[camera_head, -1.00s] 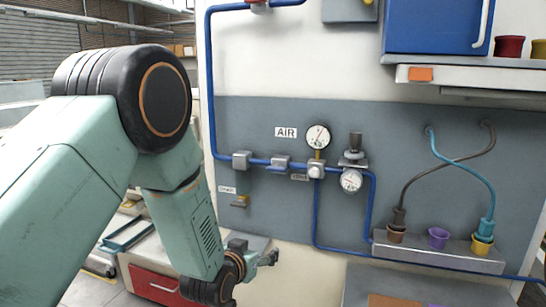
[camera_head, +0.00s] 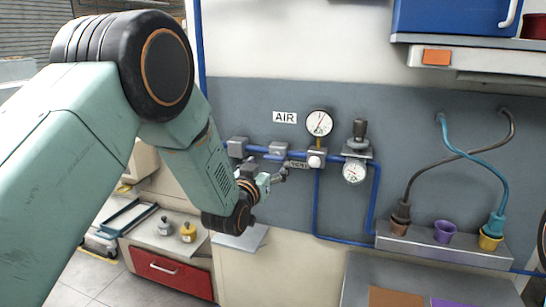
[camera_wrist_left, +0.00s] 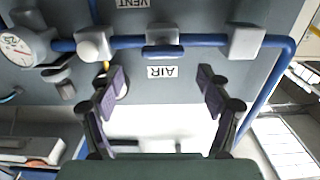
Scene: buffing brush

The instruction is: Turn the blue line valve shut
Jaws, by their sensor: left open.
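The blue air line (camera_head: 256,149) runs across the grey wall panel through several grey fittings. My left gripper (camera_head: 280,176) is just below this valve. In the left wrist view its two dark fingers (camera_wrist_left: 162,84) are spread apart with nothing between them, and the valve lies beyond the fingertips, apart from them. My right gripper is out of view.
A pressure gauge (camera_head: 319,122) and a regulator (camera_head: 358,145) with its own gauge are right of the valve. A ledge (camera_head: 415,244) with cups and hoses stands further right.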

